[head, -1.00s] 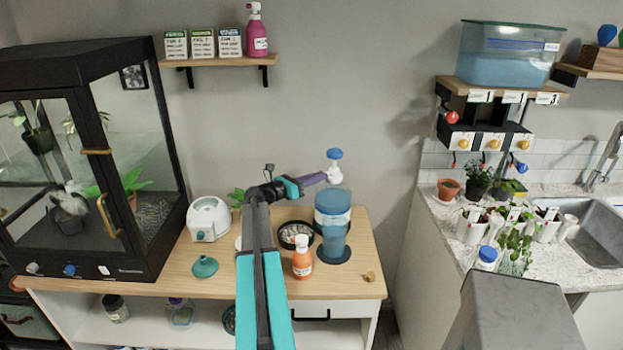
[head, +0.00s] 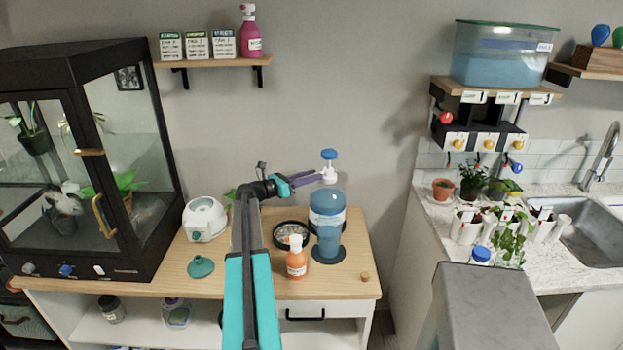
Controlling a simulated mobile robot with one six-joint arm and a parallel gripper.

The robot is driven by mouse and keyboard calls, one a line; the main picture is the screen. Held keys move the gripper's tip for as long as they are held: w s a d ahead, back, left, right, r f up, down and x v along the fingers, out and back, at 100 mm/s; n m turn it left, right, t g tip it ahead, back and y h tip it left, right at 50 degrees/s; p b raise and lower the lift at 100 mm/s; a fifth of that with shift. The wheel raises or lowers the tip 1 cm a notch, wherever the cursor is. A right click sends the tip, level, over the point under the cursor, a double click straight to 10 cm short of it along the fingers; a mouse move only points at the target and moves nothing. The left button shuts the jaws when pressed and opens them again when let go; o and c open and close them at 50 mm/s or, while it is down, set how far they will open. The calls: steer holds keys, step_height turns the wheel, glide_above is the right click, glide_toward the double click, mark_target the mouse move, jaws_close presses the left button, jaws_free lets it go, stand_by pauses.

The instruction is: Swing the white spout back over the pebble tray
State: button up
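The white spout (head: 329,175) with a blue cap sits on top of a blue, see-through dispenser bottle (head: 327,203). Its small size hides which way its outlet points. The round, dark-rimmed pebble tray (head: 277,238) lies on the wooden bench top, left of the dispenser and lower in the picture, partly behind the orange bottle. My gripper (head: 318,178) reaches in from the left, its purple fingers at the left side of the spout. Whether they touch or grip it cannot be told at this size.
An orange bottle (head: 296,262) with a white cap stands in front of the tray. A white appliance (head: 205,220) and a green stopper-like cone (head: 200,267) are at the left. A small cork (head: 365,276) lies at the front right. A glass cabinet (head: 150,190) bounds the bench's left side.

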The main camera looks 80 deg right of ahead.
steer(key=shift+s, duration=0.15)
steer(key=b+v, duration=0.3)
steer(key=v, duration=1)
steer(key=shift+w+a+b, duration=0.2)
steer(key=shift+w+b, duration=0.1)
steer(key=shift+w, duration=0.05)
